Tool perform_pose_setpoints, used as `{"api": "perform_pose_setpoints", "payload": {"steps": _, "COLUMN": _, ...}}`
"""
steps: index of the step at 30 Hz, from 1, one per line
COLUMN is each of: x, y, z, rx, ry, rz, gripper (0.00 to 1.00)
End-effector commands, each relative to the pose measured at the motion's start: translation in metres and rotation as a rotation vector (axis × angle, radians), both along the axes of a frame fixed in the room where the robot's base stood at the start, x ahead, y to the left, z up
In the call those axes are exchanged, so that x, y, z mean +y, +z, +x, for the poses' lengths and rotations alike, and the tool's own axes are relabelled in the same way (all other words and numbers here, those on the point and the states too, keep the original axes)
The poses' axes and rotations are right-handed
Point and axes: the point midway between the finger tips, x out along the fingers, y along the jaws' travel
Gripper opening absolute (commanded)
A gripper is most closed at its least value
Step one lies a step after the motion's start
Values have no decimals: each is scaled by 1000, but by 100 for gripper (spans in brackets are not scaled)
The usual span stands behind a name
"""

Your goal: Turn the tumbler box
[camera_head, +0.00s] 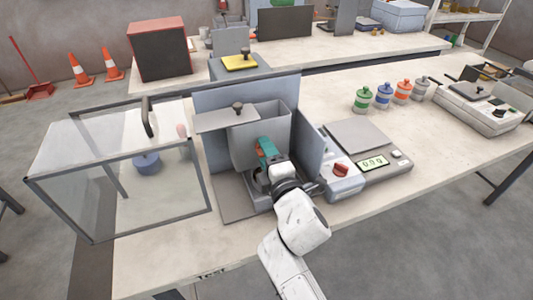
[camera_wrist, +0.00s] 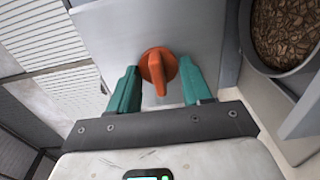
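The grey tumbler box (camera_head: 252,150) stands in an open-fronted housing with blue side panels in the head view. I take this grey box to be the tumbler box. My gripper (camera_head: 267,149), with teal fingers, is in front of it. In the wrist view an orange knob (camera_wrist: 157,68) with a raised grip bar sits on a flat grey face (camera_wrist: 190,20). My fingers, also in the wrist view (camera_wrist: 158,75), are apart, one on each side of the knob. I see gaps between them and the grip bar. The knob is hidden in the head view.
A round container of brown pellets (camera_wrist: 285,30) is at the right in the wrist view. A scale (camera_head: 362,140) and a unit with a red knob (camera_head: 341,169) stand right of the housing. A clear-walled box (camera_head: 112,200) is at left. Several coloured jars (camera_head: 384,95) stand behind.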

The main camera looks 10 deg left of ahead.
Motion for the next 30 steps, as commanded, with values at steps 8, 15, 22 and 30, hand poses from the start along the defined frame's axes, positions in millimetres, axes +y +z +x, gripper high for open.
{"api": "perform_pose_setpoints", "payload": {"steps": 8, "x": 0, "y": 0, "z": 0, "rx": 1, "ry": 0, "rz": 0, "gripper": 71}}
{"api": "perform_pose_setpoints", "payload": {"steps": 15, "x": -1, "y": 0, "z": -1, "rx": 1, "ry": 0, "rz": 1, "gripper": 71}}
{"api": "perform_pose_setpoints", "payload": {"steps": 22, "x": -13, "y": 2, "z": -17, "rx": 2, "ry": -2, "rz": 2, "gripper": 71}}
{"api": "perform_pose_setpoints", "payload": {"steps": 30, "x": -33, "y": 3, "z": -46, "rx": 2, "ry": -4, "rz": 5, "gripper": 71}}
